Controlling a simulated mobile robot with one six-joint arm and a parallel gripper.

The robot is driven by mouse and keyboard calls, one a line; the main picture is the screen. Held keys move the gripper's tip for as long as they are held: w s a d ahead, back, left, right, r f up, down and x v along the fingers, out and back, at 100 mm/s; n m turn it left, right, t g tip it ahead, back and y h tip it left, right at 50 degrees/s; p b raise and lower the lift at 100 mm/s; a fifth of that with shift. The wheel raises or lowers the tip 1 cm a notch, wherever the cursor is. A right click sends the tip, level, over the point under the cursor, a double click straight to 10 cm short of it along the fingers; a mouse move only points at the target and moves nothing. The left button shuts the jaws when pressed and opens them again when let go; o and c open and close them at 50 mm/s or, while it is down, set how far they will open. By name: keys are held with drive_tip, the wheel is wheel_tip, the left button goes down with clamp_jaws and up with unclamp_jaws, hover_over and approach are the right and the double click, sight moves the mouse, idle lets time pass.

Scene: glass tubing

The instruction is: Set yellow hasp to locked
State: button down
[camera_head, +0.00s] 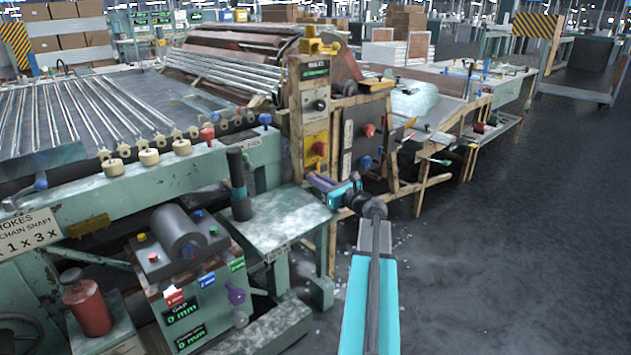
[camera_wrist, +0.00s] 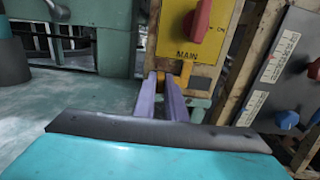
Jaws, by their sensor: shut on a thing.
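The yellow hasp (camera_wrist: 160,77) shows as a small orange-yellow piece at the lower edge of the yellow MAIN panel (camera_wrist: 193,45), in the wrist view. My gripper (camera_wrist: 172,82) reaches up to it with two purple fingers, shut on the hasp; the fingers hide much of it. A red rotary handle (camera_wrist: 197,20) sits on the panel just above. In the head view my gripper (camera_head: 318,181) is at the foot of the yellow panel (camera_head: 315,146) on the control post. The hasp cannot be made out there, and its exact position is hard to tell.
A dark switch box (camera_head: 367,140) with red and blue knobs stands close on the right, on a wooden frame. A worn green side table (camera_head: 285,225) with a dark upright cylinder (camera_head: 238,183) is on the left. Open floor (camera_head: 500,250) lies to the right.

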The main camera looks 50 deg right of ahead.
drive_tip(key=shift+s+d+p, duration=0.1)
drive_tip(key=shift+d+p, duration=0.55)
drive_tip(key=shift+d, duration=0.75)
drive_tip(key=c, duration=1.8)
unclamp_jaws()
drive_tip(key=shift+d, duration=0.1)
drive_tip(key=s+a+p, duration=0.1)
drive_tip(key=s, duration=1.2)
drive_tip(key=shift+s+p, duration=0.4)
drive_tip(key=shift+a, duration=0.1)
